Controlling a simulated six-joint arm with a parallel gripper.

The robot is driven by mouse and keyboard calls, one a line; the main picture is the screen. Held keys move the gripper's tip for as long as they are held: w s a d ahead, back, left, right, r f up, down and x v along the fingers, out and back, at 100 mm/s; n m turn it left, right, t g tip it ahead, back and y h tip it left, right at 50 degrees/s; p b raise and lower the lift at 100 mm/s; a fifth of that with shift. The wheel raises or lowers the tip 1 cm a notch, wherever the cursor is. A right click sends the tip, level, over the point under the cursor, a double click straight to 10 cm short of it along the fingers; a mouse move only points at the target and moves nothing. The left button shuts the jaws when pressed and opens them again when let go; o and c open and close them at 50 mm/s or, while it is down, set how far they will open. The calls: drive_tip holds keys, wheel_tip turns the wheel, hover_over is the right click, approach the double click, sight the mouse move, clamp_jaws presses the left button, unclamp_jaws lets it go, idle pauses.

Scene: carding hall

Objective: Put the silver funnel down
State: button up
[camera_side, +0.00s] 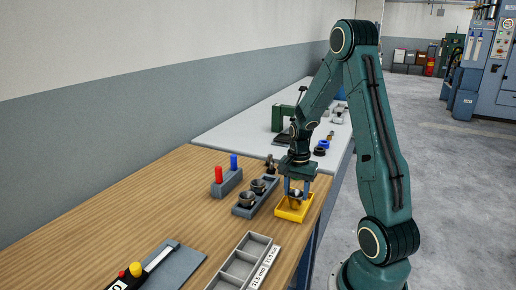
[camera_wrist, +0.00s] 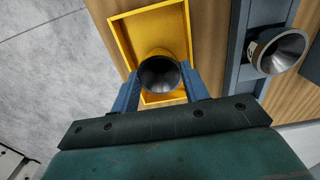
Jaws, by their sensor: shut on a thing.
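The silver funnel (camera_side: 295,199) is between the two blue fingers of my gripper (camera_side: 296,190), which is shut on it. In the wrist view the funnel (camera_wrist: 160,75) shows its dark open mouth, with a finger on either side of it (camera_wrist: 162,88). It is upright, over or in the shallow yellow tray (camera_side: 283,215). In the wrist view it is near the end of the tray (camera_wrist: 148,35) closest to my gripper. I cannot tell if its lower end touches the tray floor.
A grey rack (camera_side: 241,211) with other funnels (camera_side: 249,197) stands just left of the tray; one funnel also shows in the wrist view (camera_wrist: 281,51). A grey block (camera_side: 227,183) holds red and blue pegs. A grey compartment box (camera_side: 240,267) is nearer the camera. Bare wood lies between.

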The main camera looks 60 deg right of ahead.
drive_tip(key=shift+f, duration=0.1)
drive_tip(key=o, duration=1.2)
drive_tip(key=shift+c, duration=0.2)
wheel_tip(320, 180, up, 12)
idle(0.3)
